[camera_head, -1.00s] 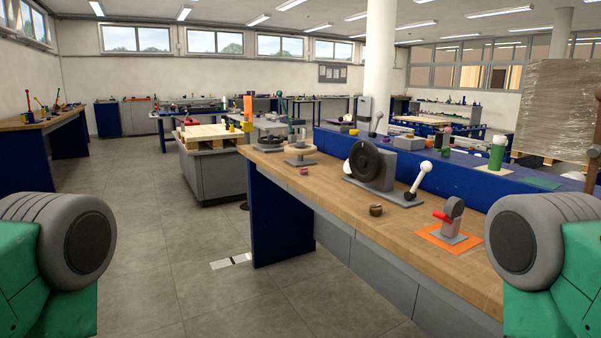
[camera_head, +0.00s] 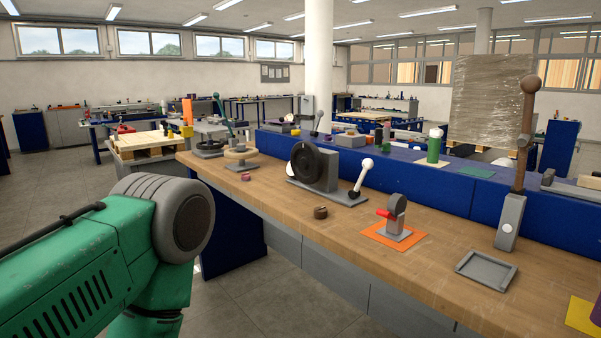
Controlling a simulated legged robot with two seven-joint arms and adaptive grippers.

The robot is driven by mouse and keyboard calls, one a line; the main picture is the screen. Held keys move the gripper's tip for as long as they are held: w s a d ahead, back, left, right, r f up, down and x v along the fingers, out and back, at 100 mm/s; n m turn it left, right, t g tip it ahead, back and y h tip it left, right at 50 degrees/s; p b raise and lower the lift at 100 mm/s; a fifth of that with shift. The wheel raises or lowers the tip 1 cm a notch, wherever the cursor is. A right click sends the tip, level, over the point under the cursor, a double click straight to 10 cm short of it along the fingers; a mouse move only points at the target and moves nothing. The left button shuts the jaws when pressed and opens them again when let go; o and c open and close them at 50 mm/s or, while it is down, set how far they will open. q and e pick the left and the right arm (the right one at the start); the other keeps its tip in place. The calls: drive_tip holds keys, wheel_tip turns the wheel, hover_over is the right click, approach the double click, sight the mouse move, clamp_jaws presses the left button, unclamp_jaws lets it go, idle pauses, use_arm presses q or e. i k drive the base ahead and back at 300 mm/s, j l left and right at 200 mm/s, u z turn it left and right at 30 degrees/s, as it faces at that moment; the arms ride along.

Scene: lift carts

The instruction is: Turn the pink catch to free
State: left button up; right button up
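I cannot pick out a pink catch for certain. A small pinkish-purple piece (camera_head: 245,176) lies on the wooden bench top (camera_head: 300,215), left of the black wheel; it is too small to tell what it is. My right arm and gripper do not show.
The bench carries a black handwheel (camera_head: 315,165), a white-knobbed lever (camera_head: 362,177), a red-handled clamp (camera_head: 393,214) on an orange mat, a tall brown-knobbed lever (camera_head: 518,165) and a grey tray (camera_head: 485,270). Floor is clear beyond my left arm.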

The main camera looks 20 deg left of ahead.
sight(245, 177)
drive_tip(key=i+j+z, duration=0.2)
drive_tip(key=j, duration=0.15)
drive_tip(key=i+j+z, duration=0.2)
drive_tip(key=j, duration=0.2)
drive_tip(key=i+j+z, duration=0.2)
drive_tip(key=j, duration=0.2)
drive_tip(key=j+z, duration=0.15)
drive_tip(key=j, duration=0.25)
drive_tip(key=i+j+z, duration=0.2)
drive_tip(key=j, duration=0.25)
drive_tip(key=k, duration=0.1)
